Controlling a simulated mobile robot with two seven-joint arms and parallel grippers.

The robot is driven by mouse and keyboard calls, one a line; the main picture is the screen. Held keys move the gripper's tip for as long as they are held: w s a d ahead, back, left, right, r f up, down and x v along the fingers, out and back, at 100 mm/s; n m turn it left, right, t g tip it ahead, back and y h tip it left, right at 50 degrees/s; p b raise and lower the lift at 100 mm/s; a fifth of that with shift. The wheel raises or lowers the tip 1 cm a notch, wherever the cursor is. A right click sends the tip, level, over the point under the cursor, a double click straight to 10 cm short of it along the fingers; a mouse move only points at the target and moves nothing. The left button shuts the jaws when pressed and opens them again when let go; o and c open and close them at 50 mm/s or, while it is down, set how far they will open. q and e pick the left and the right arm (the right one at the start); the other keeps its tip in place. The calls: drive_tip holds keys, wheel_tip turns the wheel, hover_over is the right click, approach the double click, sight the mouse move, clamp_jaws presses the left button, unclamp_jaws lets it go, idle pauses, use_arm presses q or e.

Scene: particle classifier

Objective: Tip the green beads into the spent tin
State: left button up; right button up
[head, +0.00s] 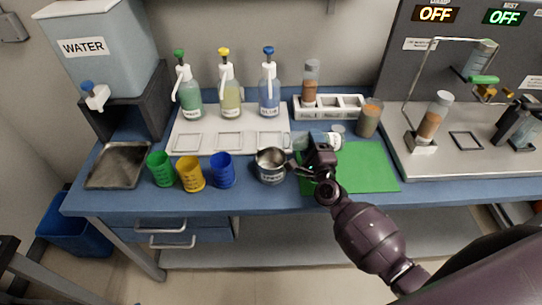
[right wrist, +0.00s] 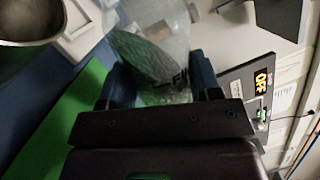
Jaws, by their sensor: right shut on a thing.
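My right gripper (head: 318,160) is shut on a clear jar (right wrist: 165,45) with dark lettering. Green beads (right wrist: 140,58) show inside it in the right wrist view. In the head view the jar (head: 330,141) is mostly hidden behind the gripper, over the back left of the green mat, and looks tilted. The spent tin (head: 271,166), a grey metal cup with a label, stands on the blue bench just left of the gripper. It also shows at the top left of the right wrist view (right wrist: 28,22), apart from the jar. My left gripper is out of view.
Green (head: 161,169), yellow (head: 190,174) and blue (head: 222,170) cups stand left of the tin. Behind are a white tray (head: 182,130) with pump bottles and a white rack (head: 345,104). A jar of brown material (head: 369,118) stands behind the green mat (head: 375,165).

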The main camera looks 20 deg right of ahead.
sight(307, 136)
drive_tip(key=shift+a+r+n+p, duration=0.5)
drive_tip(key=shift+r+n+p, duration=0.15)
drive_tip(key=shift+n+p, duration=0.15)
drive_tip(key=shift+a+r+n+y+p, duration=0.15)
drive_tip(key=shift+r+n+y+p, duration=0.55)
drive_tip(key=shift+r+n+p, duration=0.65)
idle(0.6)
drive_tip(key=shift+a+n+p, duration=0.1)
drive_tip(key=shift+n+p, duration=0.4)
drive_tip(key=shift+n, duration=0.15)
drive_tip(key=shift+a+r+n+p, duration=0.2)
drive_tip(key=shift+r+n+p, duration=0.25)
drive_tip(key=shift+n+p, duration=0.15)
drive_tip(key=shift+a+r+n+y+p, duration=0.25)
drive_tip(key=shift+r+n+y+p, duration=0.2)
drive_tip(key=shift+n+p, duration=0.4)
idle(1.2)
drive_tip(key=shift+a+r+n, duration=0.3)
drive_tip(key=shift+r+n, duration=0.1)
drive_tip(key=shift+n, duration=0.35)
idle(1.2)
